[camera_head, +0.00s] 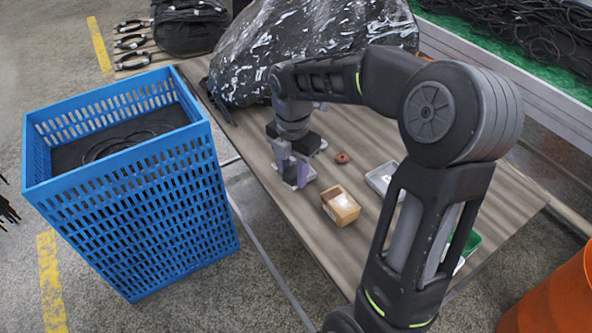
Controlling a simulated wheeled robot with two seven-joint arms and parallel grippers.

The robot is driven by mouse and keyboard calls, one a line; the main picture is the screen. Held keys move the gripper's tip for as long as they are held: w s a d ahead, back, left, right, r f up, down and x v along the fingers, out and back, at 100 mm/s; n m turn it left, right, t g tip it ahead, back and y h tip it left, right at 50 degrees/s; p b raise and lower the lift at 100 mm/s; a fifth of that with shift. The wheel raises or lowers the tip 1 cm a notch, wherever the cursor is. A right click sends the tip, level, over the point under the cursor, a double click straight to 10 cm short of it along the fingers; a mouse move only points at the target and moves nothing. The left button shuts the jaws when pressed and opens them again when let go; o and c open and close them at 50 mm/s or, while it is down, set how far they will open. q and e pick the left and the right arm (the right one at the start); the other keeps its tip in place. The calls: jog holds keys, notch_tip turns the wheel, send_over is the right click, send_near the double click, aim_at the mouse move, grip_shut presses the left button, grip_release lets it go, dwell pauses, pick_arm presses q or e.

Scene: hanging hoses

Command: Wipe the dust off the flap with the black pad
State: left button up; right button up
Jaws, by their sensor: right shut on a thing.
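My right gripper (293,172) points down over the wooden table, left of the middle. It is shut on a small dark thing at its fingertips, which looks like the black pad; the fingers hide most of it. I cannot make out for sure which thing is the flap. A small tan box (341,206) with a whitish patch on top stands just right of and nearer than the gripper, apart from it. My left gripper is not in view.
A blue crate (150,190) with dark cable inside stands left of the table (318,250). A crumpled black plastic bag (300,40) fills the table's back. A small reddish ring (342,158) and a pale tray (380,178) lie beyond the box. An orange container (560,300) is at lower right.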

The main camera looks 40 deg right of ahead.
jog(key=w+a+f+m, duration=0.1)
jog(key=w+a+m, duration=0.3)
jog(key=a+m, duration=0.4)
jog(key=w+a+f+m, duration=0.2)
jog(key=w+a+m, duration=0.3)
jog(key=a+m, duration=0.3)
jog(key=shift+w+m, duration=0.3)
jog(key=shift+m, duration=2)
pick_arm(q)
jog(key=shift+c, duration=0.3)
